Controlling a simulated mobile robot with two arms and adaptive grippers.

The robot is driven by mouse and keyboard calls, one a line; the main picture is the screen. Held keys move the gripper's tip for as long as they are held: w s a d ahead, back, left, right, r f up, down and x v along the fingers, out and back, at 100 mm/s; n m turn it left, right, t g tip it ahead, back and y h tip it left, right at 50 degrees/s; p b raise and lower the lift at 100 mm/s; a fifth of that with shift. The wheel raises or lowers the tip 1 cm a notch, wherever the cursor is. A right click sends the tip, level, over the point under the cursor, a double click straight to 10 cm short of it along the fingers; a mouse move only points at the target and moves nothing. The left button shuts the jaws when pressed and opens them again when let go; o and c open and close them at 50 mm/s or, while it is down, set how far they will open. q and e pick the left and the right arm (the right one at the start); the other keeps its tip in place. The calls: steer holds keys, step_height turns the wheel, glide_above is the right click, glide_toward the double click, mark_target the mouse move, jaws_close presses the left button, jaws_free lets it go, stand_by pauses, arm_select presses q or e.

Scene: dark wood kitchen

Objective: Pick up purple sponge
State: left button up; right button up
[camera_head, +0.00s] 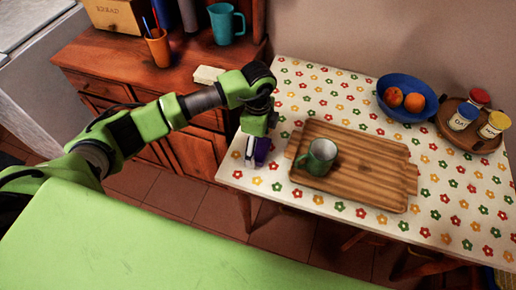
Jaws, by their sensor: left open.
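A small purple thing, which looks like the purple sponge (262,148), shows at the left end of the flowered tablecloth, left of the wooden tray. It is mostly hidden by my left gripper. My left gripper (256,152) points down over this spot with its jaws open, right at the purple thing. I cannot tell whether the fingers touch it. My right gripper is not in view.
A wooden tray (385,190) with a green mug (318,158) lies just right of my gripper. A blue bowl (403,112) of fruit and a round tray of jars (489,147) stand farther right. A dark wood cabinet (120,70) is at left.

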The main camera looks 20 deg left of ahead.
mark_target(258, 148)
arm_select(q)
steer(key=c, duration=0.8)
steer(key=shift+c, duration=0.2)
steer(key=shift+r, duration=0.45)
step_height(258, 148, up, 2)
steer(key=shift+r+b, duration=0.2)
steer(key=shift+b, duration=0.45)
steer(key=s+r+b, duration=0.1)
steer(key=s+r, duration=0.8)
steer(key=s, duration=0.5)
steer(key=shift+a+r, duration=0.25)
steer(key=shift+r, duration=0.15)
steer(key=shift+o, duration=0.5)
steer(key=c, duration=0.4)
